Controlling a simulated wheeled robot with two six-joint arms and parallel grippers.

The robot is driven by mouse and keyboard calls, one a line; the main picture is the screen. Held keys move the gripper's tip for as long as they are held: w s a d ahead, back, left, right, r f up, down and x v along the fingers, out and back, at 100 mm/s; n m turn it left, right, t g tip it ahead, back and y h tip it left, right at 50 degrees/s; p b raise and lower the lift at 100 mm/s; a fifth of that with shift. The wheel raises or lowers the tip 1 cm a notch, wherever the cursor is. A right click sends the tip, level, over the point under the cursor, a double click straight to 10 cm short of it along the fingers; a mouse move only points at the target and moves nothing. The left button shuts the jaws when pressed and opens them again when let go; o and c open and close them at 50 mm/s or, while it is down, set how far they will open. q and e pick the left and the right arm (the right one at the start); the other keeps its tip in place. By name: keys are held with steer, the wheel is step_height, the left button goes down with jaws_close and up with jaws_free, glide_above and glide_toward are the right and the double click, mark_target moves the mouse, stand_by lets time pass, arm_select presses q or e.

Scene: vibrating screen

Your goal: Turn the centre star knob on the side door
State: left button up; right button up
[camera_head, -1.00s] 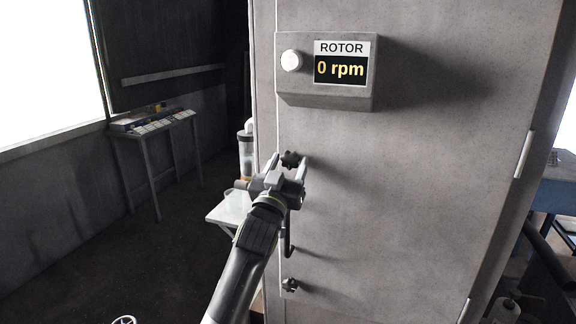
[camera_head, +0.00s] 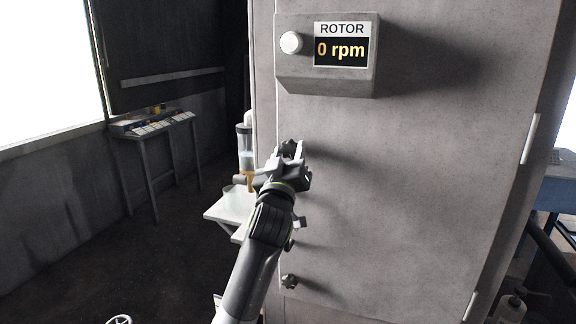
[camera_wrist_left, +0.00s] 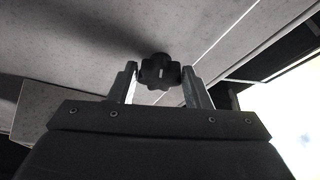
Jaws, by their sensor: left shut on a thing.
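A dark star knob (camera_head: 288,145) sits near the left edge of the grey side door (camera_head: 410,190), below the rotor box. My left gripper (camera_head: 287,154) is at this knob and shut on it, partly hiding it. In the left wrist view, the black lobed knob (camera_wrist_left: 160,72) lies between the two fingers (camera_wrist_left: 162,84) and bears a short white mark. A second star knob (camera_head: 289,282) is lower on the same edge. My left wrist and forearm hide part of the door edge between them. My right gripper does not show.
The rotor box (camera_head: 327,83) juts from the door above the gripper, with a white button and a display reading 0 rpm. A small white table (camera_head: 228,207) with a clear container (camera_head: 245,150) stands left of the door. A control desk (camera_head: 152,122) is farther back left.

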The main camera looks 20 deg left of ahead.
arm_select(q)
steer(key=n+y+b, duration=0.1)
steer(key=n+y, duration=0.1)
steer(key=n, duration=0.2)
steer(key=shift+d+g+b, duration=0.1)
steer(key=shift+g+b, duration=0.2)
steer(key=shift+g, duration=0.1)
steer(key=shift+n+g+y, duration=0.3)
steer(key=shift+n+y, duration=0.1)
steer(key=shift+n, duration=0.8)
steer(key=shift+r+n+g+b, duration=0.15)
steer(key=shift+n+g+b, duration=0.25)
steer(key=shift+n, duration=0.8)
steer(key=n+g+y+p, duration=0.1)
steer(key=n, duration=0.2)
steer(key=shift+d+r+n, duration=0.1)
steer(key=shift+r+n, duration=0.05)
steer(key=shift+n, duration=0.25)
steer(key=shift+n+g+p, duration=0.75)
steer(key=shift+n+g, duration=0.25)
steer(key=shift+n, duration=0.9)
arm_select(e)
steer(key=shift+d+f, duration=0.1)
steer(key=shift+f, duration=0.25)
arm_select(q)
steer(key=o, duration=1)
